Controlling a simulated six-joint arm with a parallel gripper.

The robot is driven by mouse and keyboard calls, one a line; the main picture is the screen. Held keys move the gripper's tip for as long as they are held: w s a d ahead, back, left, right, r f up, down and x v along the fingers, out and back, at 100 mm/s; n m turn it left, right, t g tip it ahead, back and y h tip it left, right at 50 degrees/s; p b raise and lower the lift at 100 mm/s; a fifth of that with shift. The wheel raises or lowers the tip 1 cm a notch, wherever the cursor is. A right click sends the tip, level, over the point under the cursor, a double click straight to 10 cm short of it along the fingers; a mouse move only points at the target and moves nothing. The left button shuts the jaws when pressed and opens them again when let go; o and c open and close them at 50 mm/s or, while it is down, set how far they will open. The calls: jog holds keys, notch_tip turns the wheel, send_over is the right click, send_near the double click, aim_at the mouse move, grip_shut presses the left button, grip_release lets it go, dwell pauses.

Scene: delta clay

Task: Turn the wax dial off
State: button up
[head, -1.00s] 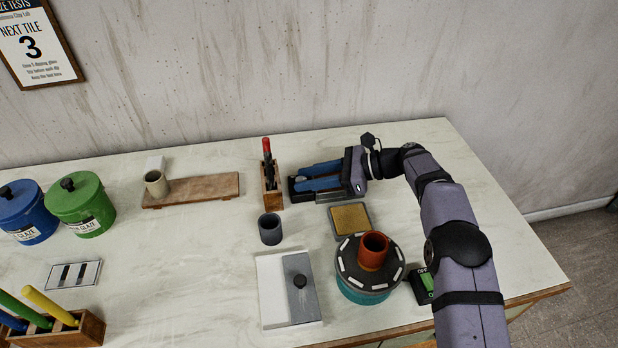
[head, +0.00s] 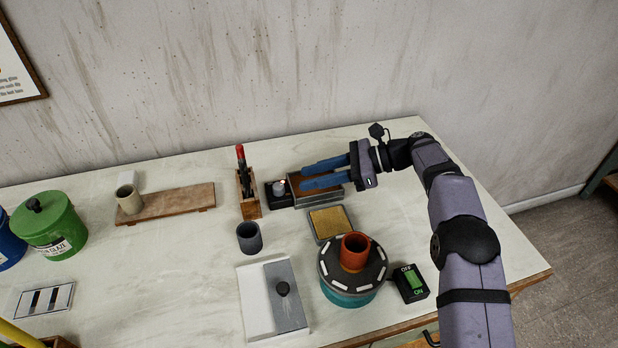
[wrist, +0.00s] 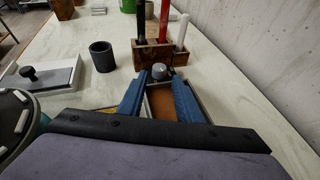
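The wax dial is a small grey knob (head: 279,186) on a dark block at the left end of a shallow metal wax tray (head: 331,196). In the wrist view the knob (wrist: 159,71) stands just beyond the fingertips, roughly centred between them. My gripper (head: 303,177) is open, its two blue fingers pointing left over the tray, with nothing between them. It also shows in the wrist view (wrist: 160,80). The fingertips look close to the knob but apart from it. The dial's markings are too small to read.
A wooden tool rack (head: 249,195) with a red-handled tool stands close behind the dial. A grey cup (head: 249,237), a sponge tray (head: 329,222), and a turntable with an orange pot (head: 354,251) are nearer the front. A switch box (head: 410,283) sits right of the turntable.

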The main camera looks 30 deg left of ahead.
jog(key=shift+o, duration=1.4)
jog(key=shift+s+a+r, duration=0.1)
jog(key=shift+s+r, duration=0.05)
jog(key=shift+r, duration=0.05)
jog(key=s+a+r+n+h+p, duration=0.1)
jog(key=s+a+r+p, duration=0.1)
jog(key=s+r+p, duration=0.35)
jog(key=s+a+r+n+p, duration=0.1)
jog(key=s+a+r+p, duration=0.15)
jog(key=r, duration=0.65)
jog(key=m+t+h, duration=0.2)
jog(key=m+t, duration=0.3)
send_near(279, 186)
jog(key=shift+a+f, duration=0.3)
jog(key=shift+a, duration=0.15)
jog(key=shift+p+x, duration=1.2)
jog(key=shift+x, duration=2.5)
